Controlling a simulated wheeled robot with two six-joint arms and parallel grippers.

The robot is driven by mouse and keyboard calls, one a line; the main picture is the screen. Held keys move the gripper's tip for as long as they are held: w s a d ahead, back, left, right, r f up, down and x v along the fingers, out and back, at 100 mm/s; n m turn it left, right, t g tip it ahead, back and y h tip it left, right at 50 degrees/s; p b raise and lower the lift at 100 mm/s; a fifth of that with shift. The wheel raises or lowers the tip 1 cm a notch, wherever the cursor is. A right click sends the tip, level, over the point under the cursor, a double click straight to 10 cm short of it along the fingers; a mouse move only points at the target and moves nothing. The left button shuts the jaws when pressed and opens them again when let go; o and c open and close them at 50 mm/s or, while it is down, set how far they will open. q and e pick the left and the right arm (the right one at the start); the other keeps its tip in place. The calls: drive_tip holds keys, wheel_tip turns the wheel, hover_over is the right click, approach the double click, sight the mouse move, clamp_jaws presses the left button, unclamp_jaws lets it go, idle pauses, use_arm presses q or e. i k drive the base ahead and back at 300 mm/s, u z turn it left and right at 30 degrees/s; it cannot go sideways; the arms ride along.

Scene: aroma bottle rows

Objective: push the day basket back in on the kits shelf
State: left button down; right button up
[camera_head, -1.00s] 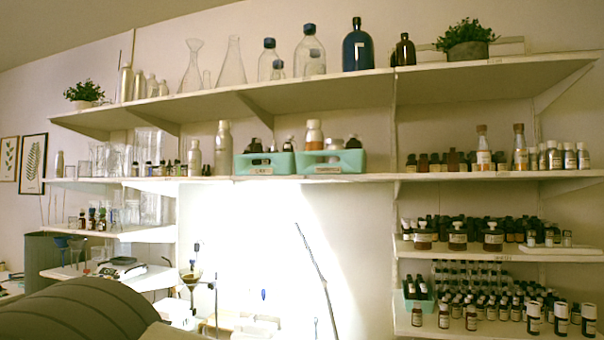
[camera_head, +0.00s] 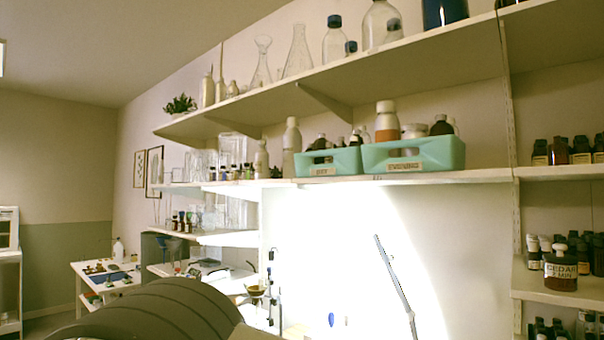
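Two mint-green baskets stand side by side on the middle wall shelf (camera_head: 470,177). The left one (camera_head: 345,160) has a small label that seems to read DAY, though it is blurred. The right one (camera_head: 455,153) has a longer label that seems to read EVENING. Both hold bottles and have their fronts close to the shelf's front edge. I cannot tell how far either sticks out. Neither of my grippers is in view, and nothing touches the baskets.
A tall pale bottle (camera_head: 291,140) stands just left of the baskets. The upper shelf (camera_head: 400,72) overhangs them with glass flasks. Shelves of dark bottles are at the right. A bright wall and a thin slanted rod (camera_head: 395,275) are below.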

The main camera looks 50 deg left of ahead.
sight(319, 160)
drive_tip(key=u, duration=0.85)
drive_tip(key=i, duration=0.9)
drive_tip(key=u, duration=0.85)
